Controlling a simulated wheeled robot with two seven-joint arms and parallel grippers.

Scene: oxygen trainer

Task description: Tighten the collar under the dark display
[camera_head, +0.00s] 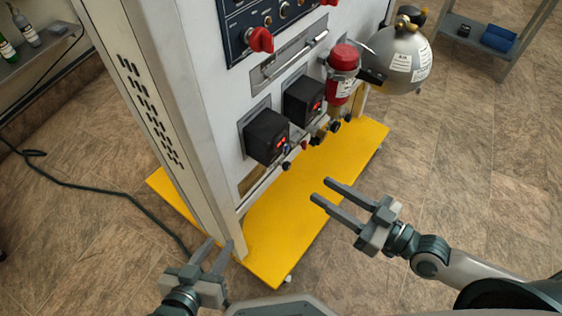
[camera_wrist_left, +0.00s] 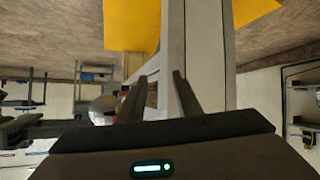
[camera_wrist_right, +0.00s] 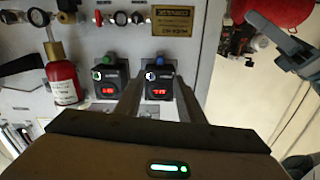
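Two black display boxes are on the white panel: a nearer one (camera_head: 262,137) and a farther one (camera_head: 303,99). Both show red digits, so I cannot tell which is the dark display. In the right wrist view, turned over, one box (camera_wrist_right: 109,82) has a green fitting (camera_wrist_right: 109,58) and the other (camera_wrist_right: 160,82) a blue fitting (camera_wrist_right: 160,60). The collar cannot be made out for certain. My right gripper (camera_head: 321,190) is open and empty, apart from the panel above the yellow base. My left gripper (camera_head: 219,242) is open and empty near the cabinet's bottom corner.
A yellow base plate (camera_head: 290,210) juts out below the panel. Small knobs and valves (camera_head: 320,132) line the panel's lower edge. A red cylinder (camera_head: 343,72) and a grey tank (camera_head: 402,62) stand beyond the displays. A dark cable (camera_head: 110,188) lies on the floor at left; the right floor is clear.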

